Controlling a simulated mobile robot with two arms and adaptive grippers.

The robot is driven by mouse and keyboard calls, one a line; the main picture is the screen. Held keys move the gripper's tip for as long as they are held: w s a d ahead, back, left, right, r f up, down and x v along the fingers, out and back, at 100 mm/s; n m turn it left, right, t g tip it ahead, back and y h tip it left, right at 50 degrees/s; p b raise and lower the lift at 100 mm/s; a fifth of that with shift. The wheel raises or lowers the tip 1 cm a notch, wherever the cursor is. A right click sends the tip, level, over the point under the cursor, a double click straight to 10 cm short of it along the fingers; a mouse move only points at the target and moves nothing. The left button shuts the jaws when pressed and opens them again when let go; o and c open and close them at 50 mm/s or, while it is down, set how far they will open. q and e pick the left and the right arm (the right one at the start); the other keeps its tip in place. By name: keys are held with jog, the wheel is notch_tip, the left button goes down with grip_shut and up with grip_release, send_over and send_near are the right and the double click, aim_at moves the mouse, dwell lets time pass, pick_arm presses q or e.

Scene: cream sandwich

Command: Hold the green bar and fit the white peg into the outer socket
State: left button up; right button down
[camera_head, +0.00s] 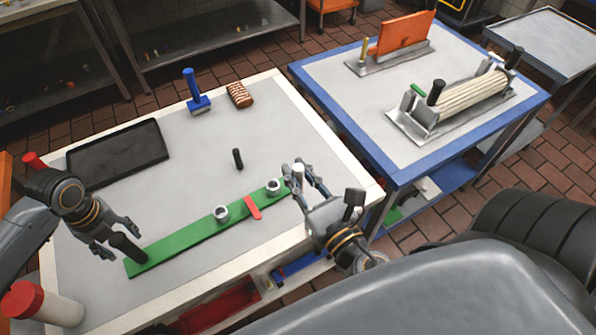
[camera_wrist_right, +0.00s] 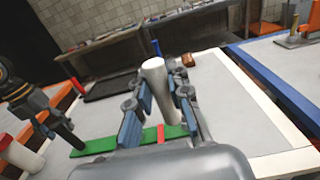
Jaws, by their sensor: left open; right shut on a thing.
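The green bar (camera_head: 180,238) lies on the near table, slanting up to the right. It carries two light ring sockets, one near the middle (camera_head: 221,214) and one near its right end (camera_head: 273,187), with a red strip (camera_head: 253,208) between them. A black handle (camera_head: 128,247) stands at its left end. My left gripper (camera_head: 118,238) is open beside the handle; contact is unclear. My right gripper (camera_head: 306,180) is shut on the white peg (camera_head: 298,172), near the bar's right end. The peg stands nearly upright between the blue-padded fingers in the right wrist view (camera_wrist_right: 155,78).
A black tray (camera_head: 118,151), a blue-handled tool (camera_head: 196,95), a striped brown pastry (camera_head: 239,95) and a small black peg (camera_head: 238,159) lie behind the bar. A red-lidded white jar (camera_head: 45,308) is at the front left. A blue-edged table (camera_head: 350,95) adjoins at right.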

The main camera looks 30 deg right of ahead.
aim_at(132, 251)
pick_arm(q)
notch_tip(132, 251, down, 6)
jog(key=b, duration=0.5)
pick_arm(e)
notch_tip(132, 251, down, 6)
jog(key=shift+f, duration=0.25)
pick_arm(q)
jog(key=shift+r, duration=0.1)
pick_arm(e)
jog(key=shift+r, duration=0.1)
pick_arm(q)
grip_shut()
grip_release()
jog(key=shift+c, duration=0.4)
grip_shut()
dwell(0.7)
